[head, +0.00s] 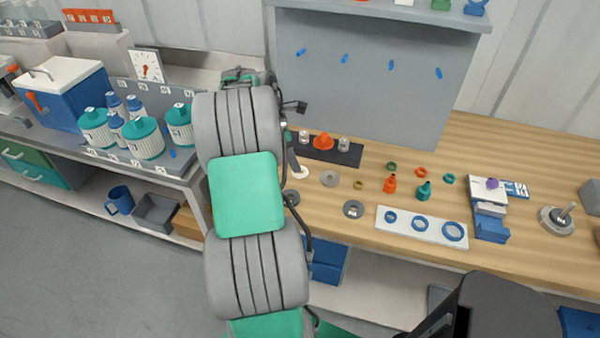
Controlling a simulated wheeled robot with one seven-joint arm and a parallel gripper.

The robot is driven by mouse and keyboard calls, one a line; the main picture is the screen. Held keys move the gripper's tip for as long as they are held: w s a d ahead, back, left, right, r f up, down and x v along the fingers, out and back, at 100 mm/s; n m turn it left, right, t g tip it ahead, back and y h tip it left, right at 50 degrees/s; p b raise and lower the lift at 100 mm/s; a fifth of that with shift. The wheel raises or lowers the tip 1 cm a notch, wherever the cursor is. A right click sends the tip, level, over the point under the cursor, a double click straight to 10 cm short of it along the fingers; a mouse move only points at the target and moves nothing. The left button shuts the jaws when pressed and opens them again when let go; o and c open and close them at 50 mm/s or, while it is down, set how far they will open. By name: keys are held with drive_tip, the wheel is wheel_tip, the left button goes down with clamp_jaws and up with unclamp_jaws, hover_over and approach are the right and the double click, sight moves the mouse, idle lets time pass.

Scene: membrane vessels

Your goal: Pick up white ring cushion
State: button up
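A small white ring-like piece (300,172) lies on the wooden bench just right of my arm and may be the white ring cushion. My arm covers part of the bench beside it, so its left side is hard to make out. My arm rises through the middle of the view and bends over at the top. My gripper is largely hidden behind the arm links. Only a narrow grey part shows at the arm's right edge, close to the white piece. Whether the fingers are open or touch anything cannot be seen.
A black tray (348,156) with an orange cone stands behind the white piece. A white board (421,227) holds blue rings. A grey panel (370,85) rises behind.

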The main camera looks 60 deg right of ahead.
drive_tip(key=x, duration=0.5)
drive_tip(key=shift+s+d+f+p, duration=0.1)
drive_tip(key=shift+s+f+p, duration=0.2)
drive_tip(key=shift+p, duration=0.1)
drive_tip(key=c, duration=1.4)
drive_tip(key=shift+r, duration=0.15)
